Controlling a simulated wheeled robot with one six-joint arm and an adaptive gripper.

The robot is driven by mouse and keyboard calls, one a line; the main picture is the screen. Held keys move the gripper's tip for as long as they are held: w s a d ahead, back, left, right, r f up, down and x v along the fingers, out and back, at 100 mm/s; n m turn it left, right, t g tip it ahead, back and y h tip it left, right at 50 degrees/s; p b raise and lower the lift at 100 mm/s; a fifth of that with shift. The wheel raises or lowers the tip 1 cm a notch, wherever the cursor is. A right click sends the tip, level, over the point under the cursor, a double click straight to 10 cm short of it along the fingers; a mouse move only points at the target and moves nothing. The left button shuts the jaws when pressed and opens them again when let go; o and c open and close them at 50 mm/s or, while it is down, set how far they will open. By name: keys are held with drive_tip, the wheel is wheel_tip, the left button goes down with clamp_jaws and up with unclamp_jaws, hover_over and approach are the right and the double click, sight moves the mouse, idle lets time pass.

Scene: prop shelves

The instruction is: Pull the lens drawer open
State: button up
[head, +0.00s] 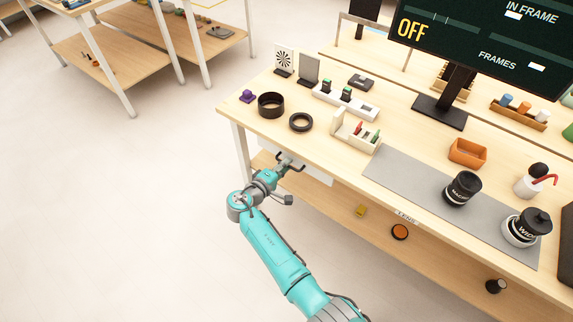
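The teal arm reaches up to the table's front edge, left of the middle of the head view. My gripper (290,162) is at that edge, with its two dark fingers spread apart and nothing seen between them. A pale panel (318,175) shows under the tabletop just right of my gripper; I cannot tell whether it is a drawer front. A small label reading LENS (405,216) is on the table's front edge, well to the right of my gripper. No handle and no open drawer can be made out. I cannot tell whether the fingers touch anything.
Above my gripper, the tabletop holds a black ring (301,122), a black cylinder (271,105) and a white rack (356,130). A grey mat (420,185) bears two black lenses. A lower shelf (350,215) holds small items. The floor to the left is clear.

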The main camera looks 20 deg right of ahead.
drive_tip(key=shift+w+d+f, duration=0.1)
drive_tip(key=shift+w+d, duration=0.15)
drive_tip(key=shift+d, duration=0.2)
clamp_jaws()
